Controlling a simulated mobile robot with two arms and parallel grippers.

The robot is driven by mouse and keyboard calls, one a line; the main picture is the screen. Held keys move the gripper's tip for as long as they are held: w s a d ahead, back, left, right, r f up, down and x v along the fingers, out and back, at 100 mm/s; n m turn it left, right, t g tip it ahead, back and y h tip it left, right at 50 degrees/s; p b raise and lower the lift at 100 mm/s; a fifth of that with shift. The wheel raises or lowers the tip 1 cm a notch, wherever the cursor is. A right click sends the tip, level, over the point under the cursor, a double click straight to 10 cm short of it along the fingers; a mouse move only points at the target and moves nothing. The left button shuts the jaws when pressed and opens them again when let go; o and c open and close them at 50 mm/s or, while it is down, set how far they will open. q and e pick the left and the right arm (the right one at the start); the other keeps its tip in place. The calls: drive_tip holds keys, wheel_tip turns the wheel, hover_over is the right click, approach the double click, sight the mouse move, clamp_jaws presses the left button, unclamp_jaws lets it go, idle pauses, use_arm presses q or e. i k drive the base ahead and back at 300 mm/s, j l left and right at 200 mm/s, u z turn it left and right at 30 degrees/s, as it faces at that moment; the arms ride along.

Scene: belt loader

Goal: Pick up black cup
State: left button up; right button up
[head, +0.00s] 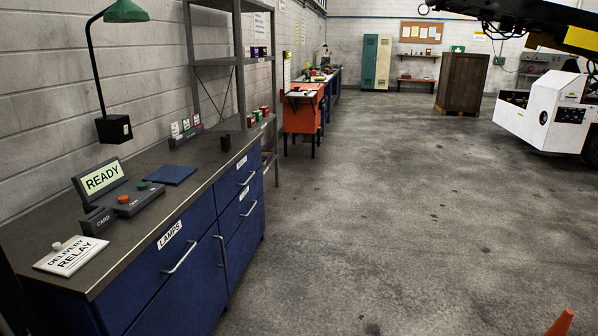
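A small black cup (225,142) stands upright on the far part of the grey workbench top (205,155), near its front edge. It is small in the picture, and nothing covers it.
The floor right of the bench is clear.

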sight(225, 140)
drive_tip(key=i+l+u, duration=0.1)
drive_tip(key=i, duration=1.95)
